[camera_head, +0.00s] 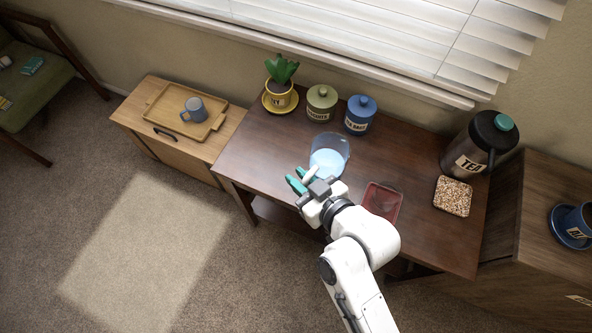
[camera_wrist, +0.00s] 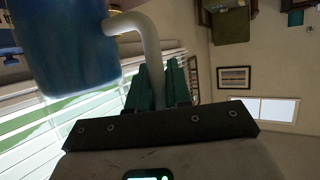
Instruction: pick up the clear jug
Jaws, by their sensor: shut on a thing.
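The clear jug (camera_head: 328,155) holds something light blue and shows near the middle of the dark desk. Its pale handle (camera_head: 310,174) points toward my gripper (camera_head: 298,180). In the wrist view the jug (camera_wrist: 68,45) fills the upper left and looks blue. Its curved whitish handle (camera_wrist: 150,45) runs down between the two green fingers of my gripper (camera_wrist: 157,88), which is shut on it. The lower end of the handle is hidden by the fingers and the gripper body. I cannot tell whether the jug's base touches the desk.
Behind the jug stand a potted plant (camera_head: 280,86), a green canister (camera_head: 321,103) and a blue canister (camera_head: 360,114). To the right are a red tray (camera_head: 382,202), a grainy square mat (camera_head: 453,196) and a tall dark tea pot (camera_head: 476,146). The desk's left part is clear.

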